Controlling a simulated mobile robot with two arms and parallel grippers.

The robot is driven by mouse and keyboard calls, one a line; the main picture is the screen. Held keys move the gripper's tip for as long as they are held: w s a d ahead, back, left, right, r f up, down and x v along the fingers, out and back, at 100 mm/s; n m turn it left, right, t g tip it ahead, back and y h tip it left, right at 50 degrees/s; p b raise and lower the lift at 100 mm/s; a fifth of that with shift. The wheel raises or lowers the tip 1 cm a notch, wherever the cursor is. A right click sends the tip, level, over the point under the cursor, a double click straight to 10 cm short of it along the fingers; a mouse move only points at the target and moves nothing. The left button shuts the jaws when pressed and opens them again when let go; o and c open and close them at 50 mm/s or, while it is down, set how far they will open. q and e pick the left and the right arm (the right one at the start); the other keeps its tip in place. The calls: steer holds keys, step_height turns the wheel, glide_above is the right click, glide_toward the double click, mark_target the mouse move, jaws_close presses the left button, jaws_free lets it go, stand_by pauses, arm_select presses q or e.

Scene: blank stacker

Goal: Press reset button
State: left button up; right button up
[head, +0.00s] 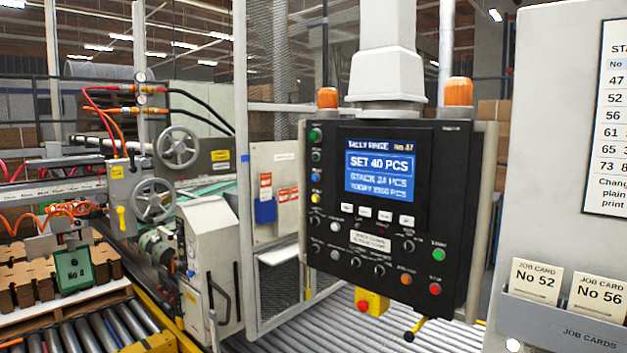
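A black control panel (375,262) hangs in the middle of the head view. Its lit blue screen (380,177) reads "SET 40 PCS", with "STACK 24 PCS" below. A row of small white keys (364,212) sits under the screen. At the panel's lower right are a green button (438,255), a red button (435,289) and an orange button (405,279). Green, blue and yellow buttons run down its left edge. The button labels are too small to read, so I cannot tell which is the reset button. Neither gripper is in view.
A yellow box with a red button (362,306) hangs below the panel, beside a yellow-and-black lever (415,328). A grey cabinet with a job-card holder (545,322) stands at right. Rollers and machinery with handwheels (178,147) fill the left.

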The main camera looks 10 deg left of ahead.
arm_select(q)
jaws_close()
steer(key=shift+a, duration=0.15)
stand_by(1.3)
